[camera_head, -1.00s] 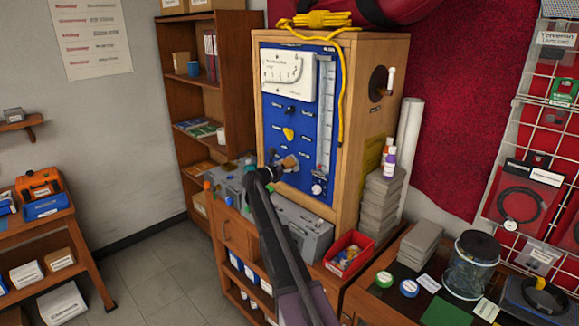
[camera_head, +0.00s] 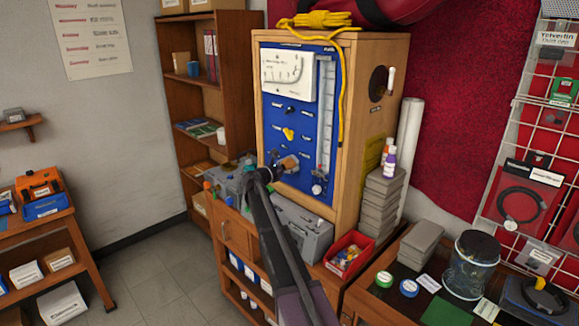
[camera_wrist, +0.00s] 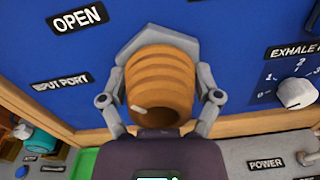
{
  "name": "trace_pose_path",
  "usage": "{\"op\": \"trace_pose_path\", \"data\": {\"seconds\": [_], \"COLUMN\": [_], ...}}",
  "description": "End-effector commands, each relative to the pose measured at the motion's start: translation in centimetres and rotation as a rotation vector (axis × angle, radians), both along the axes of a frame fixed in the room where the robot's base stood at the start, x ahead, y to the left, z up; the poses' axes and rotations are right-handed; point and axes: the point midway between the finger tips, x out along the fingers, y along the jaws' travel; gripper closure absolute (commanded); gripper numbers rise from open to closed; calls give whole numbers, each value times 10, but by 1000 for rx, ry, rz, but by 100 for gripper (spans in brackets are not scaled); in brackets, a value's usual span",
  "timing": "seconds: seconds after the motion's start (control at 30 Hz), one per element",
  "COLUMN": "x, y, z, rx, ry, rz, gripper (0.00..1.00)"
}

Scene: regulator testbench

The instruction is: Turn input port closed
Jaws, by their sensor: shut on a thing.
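The input port is an orange-brown ribbed knob (camera_wrist: 160,83) on a grey hexagonal base, on the blue panel (camera_wrist: 215,35). An "OPEN" label (camera_wrist: 78,18) and an "INPUT PORT" label (camera_wrist: 60,84) sit to its left in the wrist view. My gripper (camera_wrist: 160,92) is shut on the knob, one finger on each side. In the head view my gripper (camera_head: 272,172) reaches the lower left of the blue panel, and the knob (camera_head: 289,162) shows just beyond it. A dark opening shows in the near end of the knob. Its full face is partly hidden by my gripper.
The exhale dial (camera_wrist: 296,92) is right of the knob on the panel. Below the panel a wooden ledge (camera_wrist: 262,127) and a grey box with a "POWER" label (camera_wrist: 265,163) are close. In the head view a yellow knob (camera_head: 288,134) sits above.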

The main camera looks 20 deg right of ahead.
Motion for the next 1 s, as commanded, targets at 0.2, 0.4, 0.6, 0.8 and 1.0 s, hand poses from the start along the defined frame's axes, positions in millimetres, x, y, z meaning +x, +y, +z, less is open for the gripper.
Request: {"op": "trace_pose_path", "data": {"seconds": [0.2,0.4,0.6,0.8,1.0], "x": [1,1,2,2,2], "y": [-1,-1,0,0,0], "z": [1,1,1,1,1], "rx": [56,120,185,250,315], "ry": [-162,-338,-517,-696,-874], "rz": [2,2,3,3,4], "gripper": [66,66,66,66,66]}}
